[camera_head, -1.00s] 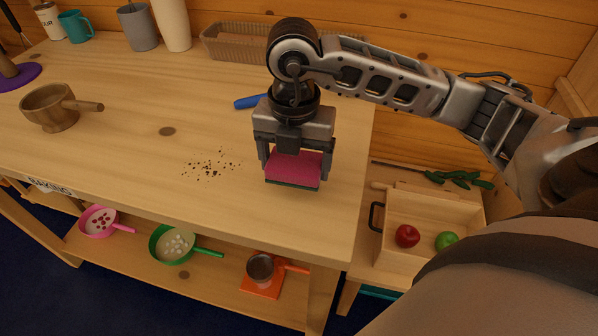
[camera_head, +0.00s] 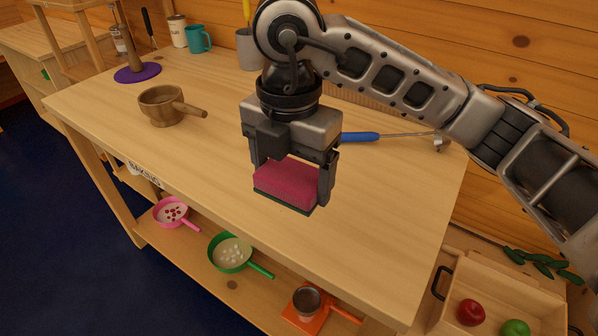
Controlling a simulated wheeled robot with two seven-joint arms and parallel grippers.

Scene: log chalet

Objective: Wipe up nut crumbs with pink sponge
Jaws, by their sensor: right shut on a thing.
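My right gripper (camera_head: 290,178) is shut on the pink sponge (camera_head: 285,186), which has a dark green underside. It holds the sponge over the front half of the wooden tabletop (camera_head: 370,210); I cannot tell whether the underside touches the wood. No nut crumbs show in the head view now; the gripper and sponge cover part of the table where they could lie. My left gripper is not in view.
A wooden pot (camera_head: 165,107) stands left on the table. A blue-handled tool (camera_head: 360,137) lies behind the gripper. A teal mug (camera_head: 198,39) stands at the back. Pans, including a green one (camera_head: 229,252), sit on the lower shelf. A wooden crate (camera_head: 505,285) with fruit is at right.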

